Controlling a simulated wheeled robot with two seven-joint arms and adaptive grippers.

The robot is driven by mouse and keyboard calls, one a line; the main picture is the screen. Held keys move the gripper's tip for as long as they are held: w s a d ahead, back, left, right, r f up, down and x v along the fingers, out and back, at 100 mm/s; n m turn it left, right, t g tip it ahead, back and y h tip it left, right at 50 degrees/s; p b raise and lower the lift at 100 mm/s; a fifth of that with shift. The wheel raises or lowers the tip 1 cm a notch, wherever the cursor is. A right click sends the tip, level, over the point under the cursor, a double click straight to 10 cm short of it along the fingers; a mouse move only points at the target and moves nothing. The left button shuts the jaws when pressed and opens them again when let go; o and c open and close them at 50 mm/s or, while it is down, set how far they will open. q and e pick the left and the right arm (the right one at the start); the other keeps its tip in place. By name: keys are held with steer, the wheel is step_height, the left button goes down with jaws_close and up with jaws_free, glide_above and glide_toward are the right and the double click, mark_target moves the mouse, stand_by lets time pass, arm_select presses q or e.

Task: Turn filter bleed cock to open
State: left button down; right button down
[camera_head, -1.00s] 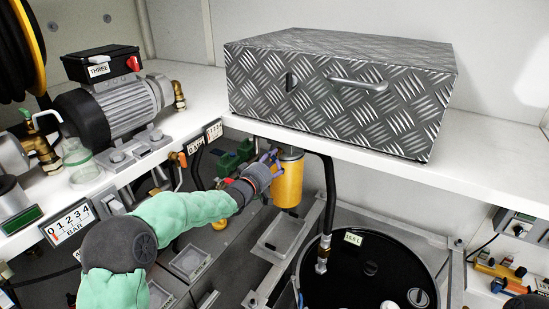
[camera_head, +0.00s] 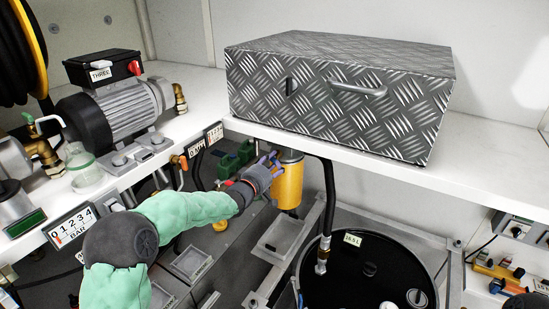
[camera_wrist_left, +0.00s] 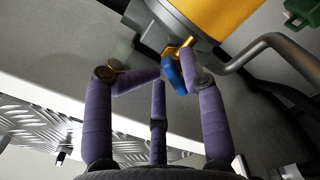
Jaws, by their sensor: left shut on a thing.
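The yellow filter (camera_head: 288,184) hangs under the shelf's front edge in the head view; its yellow body also shows at the top of the left wrist view (camera_wrist_left: 215,14). The bleed cock's blue handle (camera_wrist_left: 175,77) sits on a small brass fitting (camera_wrist_left: 180,48) at the filter's lower or side end. My left gripper (camera_head: 268,162) is at the filter's left side. In the left wrist view its purple fingers (camera_wrist_left: 167,80) are closed in around the blue handle, with fingertips on either side. In the head view the handle is mostly hidden by the fingers.
The checker-plate metal box (camera_head: 340,90) stands on the white shelf (camera_head: 480,165) above the filter. A black hose (camera_head: 328,200) runs down to the black tank (camera_head: 365,270) at the right. A grey bent pipe (camera_wrist_left: 265,45) passes close to the fingers.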

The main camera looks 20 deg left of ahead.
mark_target(271, 159)
arm_select(q)
steer(key=shift+w+a+r+n+y, duration=0.1)
steer(key=shift+a+r+n+y, duration=0.25)
steer(key=shift+a+r, duration=0.5)
arm_select(e)
steer(key=shift+r, duration=0.15)
arm_select(q)
steer(key=shift+r+n+p, duration=0.2)
steer(key=shift+n+p, duration=0.35)
steer(key=shift+n, duration=0.2)
steer(key=c, duration=1.2)
jaws_free()
steer(key=shift+w+f, duration=0.1)
steer(key=shift+w+d+f, duration=0.1)
steer(key=shift+w+f, duration=0.05)
steer(key=shift+f, duration=0.45)
steer(key=s, duration=0.2)
steer(key=s+a+b, duration=0.1)
steer(key=s, duration=0.1)
steer(key=shift+f, duration=0.1)
steer(key=shift+s+a, duration=0.15)
steer(key=shift+s, duration=1.8)
arm_select(e)
steer(key=shift+w+a+f, duration=0.2)
steer(key=shift+a+f, duration=0.05)
